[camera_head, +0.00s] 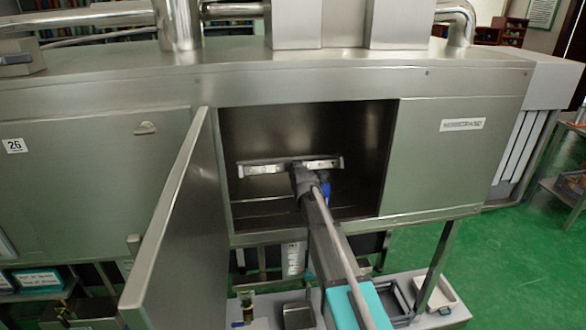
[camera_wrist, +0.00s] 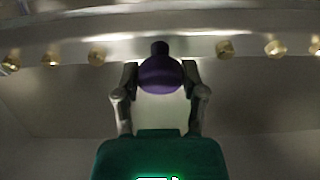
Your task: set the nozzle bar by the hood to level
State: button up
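The nozzle bar (camera_head: 268,168) is a pale metal bar inside the open hood compartment. In the head view its left end sits slightly lower than its right end. In the wrist view the bar (camera_wrist: 60,28) crosses the top, with brass nozzles (camera_wrist: 97,55) on both sides, the left ones a little lower. A round purple knob (camera_wrist: 160,76) is at the bar's middle. My gripper (camera_wrist: 160,72) has one finger on each side of the knob, seemingly touching it. In the head view my gripper (camera_head: 299,170) is at the bar's middle, hiding the knob.
The metal hood (camera_head: 300,85) surrounds the compartment. Its door (camera_head: 180,220) stands open at the left of the opening. The compartment walls are close around my arm.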

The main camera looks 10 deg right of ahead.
jog(key=o, duration=0.3)
jog(key=shift+s, duration=0.1)
jog(key=shift+s+r+p, duration=0.25)
jog(key=shift+s+p, duration=0.15)
jog(key=shift+s, duration=0.1)
jog(key=s+r+p, duration=0.2)
jog(key=s+p, duration=0.1)
jog(key=s, duration=0.2)
jog(key=s+r+g+p, duration=0.1)
jog(key=s+r+p, duration=0.1)
jog(key=s, duration=0.4)
jog(key=shift+s+d+r+g+p, duration=0.35)
jog(key=shift+d+p, duration=0.1)
jog(key=shift+p, duration=0.4)
jog(key=shift+w, duration=0.2)
jog(key=b+x, duration=0.5)
jog(key=x, duration=0.8)
jog(key=shift+w+f, duration=0.1)
jog(key=shift+w, duration=0.2)
